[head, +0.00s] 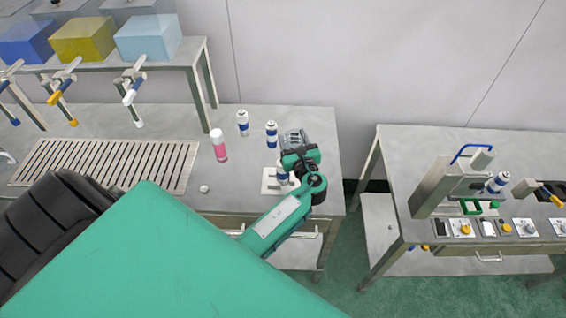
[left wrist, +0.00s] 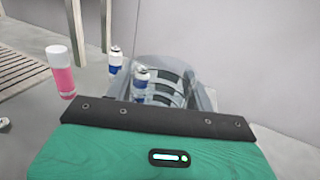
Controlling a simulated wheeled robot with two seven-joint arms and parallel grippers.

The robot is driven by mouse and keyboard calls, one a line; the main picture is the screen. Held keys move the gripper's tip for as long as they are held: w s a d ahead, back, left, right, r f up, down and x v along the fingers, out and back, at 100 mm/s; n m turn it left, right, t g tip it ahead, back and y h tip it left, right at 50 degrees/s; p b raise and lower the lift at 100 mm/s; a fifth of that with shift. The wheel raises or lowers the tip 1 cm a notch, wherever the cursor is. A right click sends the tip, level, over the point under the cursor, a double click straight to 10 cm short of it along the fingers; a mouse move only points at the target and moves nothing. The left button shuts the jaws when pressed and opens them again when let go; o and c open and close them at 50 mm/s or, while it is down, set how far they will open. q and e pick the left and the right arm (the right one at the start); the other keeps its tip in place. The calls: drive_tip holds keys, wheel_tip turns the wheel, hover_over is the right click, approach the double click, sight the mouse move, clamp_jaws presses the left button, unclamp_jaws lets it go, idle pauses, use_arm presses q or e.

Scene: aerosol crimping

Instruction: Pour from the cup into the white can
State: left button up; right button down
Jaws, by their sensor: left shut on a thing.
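My left gripper (head: 297,141) is shut over the right part of the steel table. It also shows in the left wrist view (left wrist: 168,92). A pale grey, see-through rounded shape is at its jaws; it looks like the cup, but its outline blends with the jaws. I cannot tell whether anything flows. My right gripper is out of view.
Two more white-blue cans (head: 242,122) (head: 271,134) stand behind. A pink can (head: 219,146) stands to the left, with a small white cap (head: 204,189) nearer me. A slatted grate (head: 110,163) lies further left. A second table (head: 480,142) with a press stands across a gap at right.

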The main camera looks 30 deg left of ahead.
use_arm(q)
drive_tip(key=shift+r, duration=2.2)
